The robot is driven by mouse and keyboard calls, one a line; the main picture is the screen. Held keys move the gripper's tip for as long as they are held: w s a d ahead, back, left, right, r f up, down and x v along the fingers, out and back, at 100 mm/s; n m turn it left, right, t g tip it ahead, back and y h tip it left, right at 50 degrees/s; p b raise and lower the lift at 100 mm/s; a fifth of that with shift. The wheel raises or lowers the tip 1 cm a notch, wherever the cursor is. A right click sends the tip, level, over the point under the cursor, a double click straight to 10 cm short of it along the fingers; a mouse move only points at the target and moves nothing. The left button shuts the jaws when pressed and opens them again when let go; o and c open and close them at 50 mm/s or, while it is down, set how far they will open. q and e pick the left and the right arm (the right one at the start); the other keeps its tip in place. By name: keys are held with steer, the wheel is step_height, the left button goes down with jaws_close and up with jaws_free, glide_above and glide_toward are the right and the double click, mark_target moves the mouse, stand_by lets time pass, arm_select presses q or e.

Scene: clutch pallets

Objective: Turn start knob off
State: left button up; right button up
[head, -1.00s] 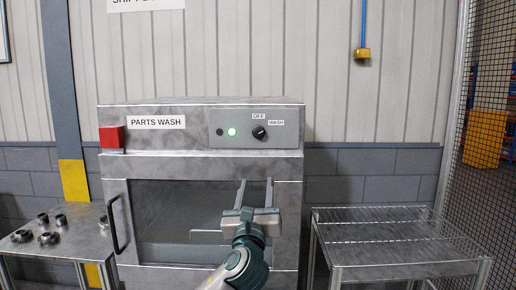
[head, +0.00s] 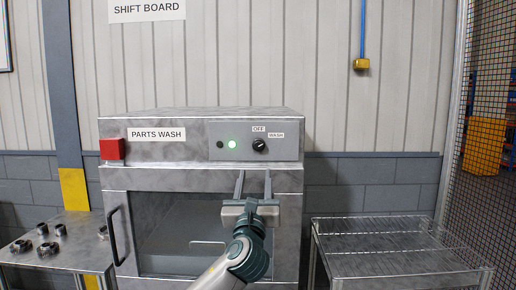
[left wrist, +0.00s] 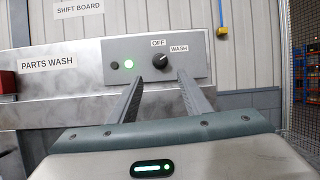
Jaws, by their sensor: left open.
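The black start knob (head: 259,145) sits on the grey control panel of the parts washer, below the OFF label and left of the WASH label. Its white mark appears to point toward WASH. A green light (head: 232,144) glows to its left. My left gripper (head: 254,175) is open and empty, below the knob in the head view, with its fingers pointing up toward the panel. In the left wrist view the knob (left wrist: 160,61) shows beyond and between the two fingertips (left wrist: 160,76), not touched by them. My right gripper is not in view.
The washer has a red block (head: 112,149) at its upper left and a windowed door with a black handle (head: 116,236). A table with several metal parts (head: 48,248) stands left. An empty wire rack (head: 390,245) stands right.

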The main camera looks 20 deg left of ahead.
mark_target(258, 147)
arm_select(q)
steer(key=p+x, duration=0.4)
steer(key=x, duration=0.9)
steer(key=shift+w+a+r, duration=0.1)
steer(key=shift+w+r, duration=0.1)
steer(key=shift+w, duration=0.05)
steer(key=c, duration=0.9)
